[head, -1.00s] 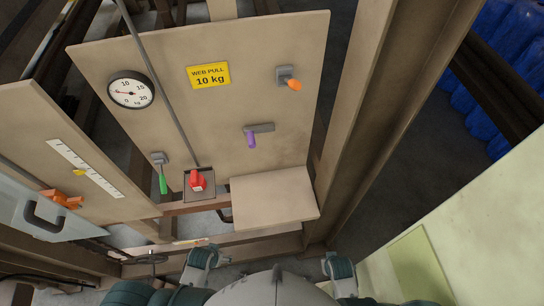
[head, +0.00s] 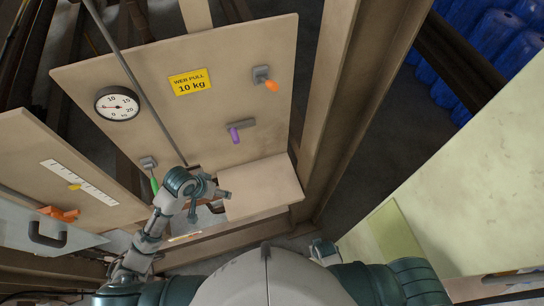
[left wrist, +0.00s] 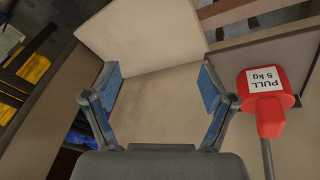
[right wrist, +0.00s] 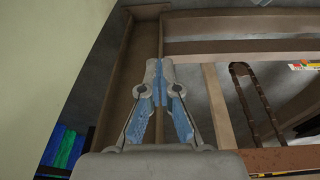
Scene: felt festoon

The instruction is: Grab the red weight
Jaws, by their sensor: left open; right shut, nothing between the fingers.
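The red weight (left wrist: 265,112), with a white "PULL 5 kg" label, shows at the right in the left wrist view, with a grey rod running from it. My left gripper (left wrist: 160,78) is open and empty, with the weight outside its jaws, beside the right finger. In the head view my left gripper (head: 210,193) is in front of the panel's lower edge, and my arm hides the weight. My right gripper (right wrist: 158,70) is shut and empty, apart from the weight; part of that arm shows low in the head view.
A beige shelf (head: 262,190) juts out just right of my left gripper. The upright panel (head: 200,125) carries a dial (head: 117,104), a yellow sign (head: 190,82), and green (head: 154,185), purple (head: 234,135) and orange (head: 271,86) handles. A beam (head: 345,110) stands to the right.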

